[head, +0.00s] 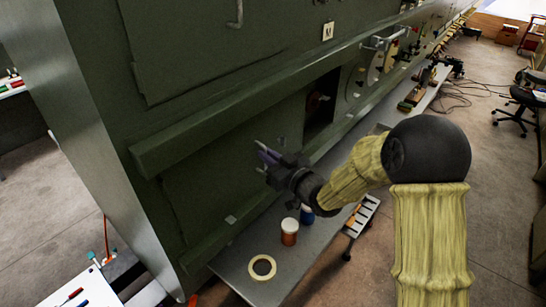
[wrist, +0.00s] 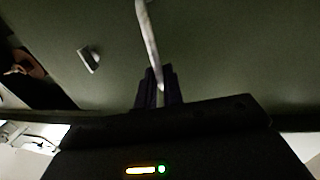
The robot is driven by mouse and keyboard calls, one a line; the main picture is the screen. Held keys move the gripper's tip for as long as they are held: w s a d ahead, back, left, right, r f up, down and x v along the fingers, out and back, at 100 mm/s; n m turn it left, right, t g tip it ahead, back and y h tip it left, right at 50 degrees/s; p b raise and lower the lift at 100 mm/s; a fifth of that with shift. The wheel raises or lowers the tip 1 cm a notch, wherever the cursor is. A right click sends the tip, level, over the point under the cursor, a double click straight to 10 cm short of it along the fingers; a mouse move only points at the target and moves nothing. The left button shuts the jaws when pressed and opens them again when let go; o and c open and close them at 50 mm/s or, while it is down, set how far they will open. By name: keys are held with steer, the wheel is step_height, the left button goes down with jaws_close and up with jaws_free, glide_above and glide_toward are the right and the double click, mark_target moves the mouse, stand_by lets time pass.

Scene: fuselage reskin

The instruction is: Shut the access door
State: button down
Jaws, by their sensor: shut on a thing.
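The access door looks to be the dark green panel (head: 205,190) low on the green wall, left of a dark opening (head: 320,103). Part of the opening is uncovered, and something reddish-brown shows inside. A pale metal handle (wrist: 148,35) stands on the green surface in the wrist view. My gripper (head: 267,156) is at this panel, left of the opening. In the wrist view its dark fingers (wrist: 158,88) are shut around the lower end of the handle. A small pale tab (wrist: 88,58) sits on the panel beside the handle. My wrist hides part of the panel's lower edge.
A grey bench (head: 240,270) runs along below the wall. It carries a tape roll (head: 262,268), an orange-brown jar (head: 289,232) and several tools farther back. A ledge (head: 220,122) juts out above the panel. An office chair (head: 520,105) stands at right on open floor.

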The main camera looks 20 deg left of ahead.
steer(key=c, duration=1.8)
jaws_free()
steer(key=shift+a+r, duration=0.1)
steer(key=shift+r, duration=0.05)
steer(key=shift+o, duration=1.4)
steer(key=shift+a, duration=0.2)
steer(key=shift+d, duration=0.1)
steer(key=shift+d, duration=0.2)
steer(key=b+v, duration=0.6)
steer(key=v, duration=1.1)
steer(key=shift+b, duration=0.3)
steer(key=shift+f, duration=0.25)
